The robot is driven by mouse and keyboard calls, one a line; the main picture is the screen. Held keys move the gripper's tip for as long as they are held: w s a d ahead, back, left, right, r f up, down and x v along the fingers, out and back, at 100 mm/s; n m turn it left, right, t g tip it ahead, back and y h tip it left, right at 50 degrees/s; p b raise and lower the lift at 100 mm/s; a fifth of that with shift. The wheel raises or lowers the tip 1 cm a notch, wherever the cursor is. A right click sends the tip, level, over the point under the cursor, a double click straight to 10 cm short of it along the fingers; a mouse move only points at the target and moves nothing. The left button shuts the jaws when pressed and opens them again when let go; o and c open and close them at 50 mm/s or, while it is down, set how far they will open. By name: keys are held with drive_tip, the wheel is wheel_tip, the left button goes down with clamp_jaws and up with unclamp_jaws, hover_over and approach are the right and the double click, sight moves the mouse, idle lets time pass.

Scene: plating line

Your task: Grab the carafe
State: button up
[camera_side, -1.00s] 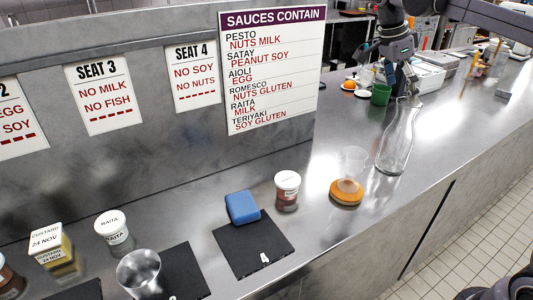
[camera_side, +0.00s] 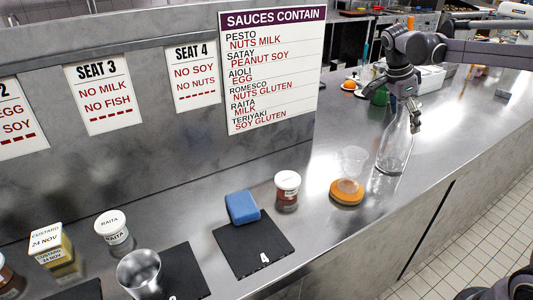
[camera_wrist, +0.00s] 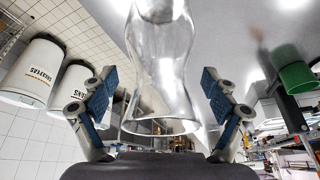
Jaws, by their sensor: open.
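The clear glass carafe (camera_side: 394,148) stands upright on the steel counter toward the right in the side view. My gripper (camera_side: 400,102) is at its upper part, hiding some of the neck. In the wrist view the carafe (camera_wrist: 165,75) shows between the two blue-padded fingers of my gripper (camera_wrist: 157,95). The fingers are spread, with a visible gap on each side of the glass.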

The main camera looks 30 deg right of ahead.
clamp_jaws()
drive_tip(key=shift+r, duration=0.1)
idle(0.3)
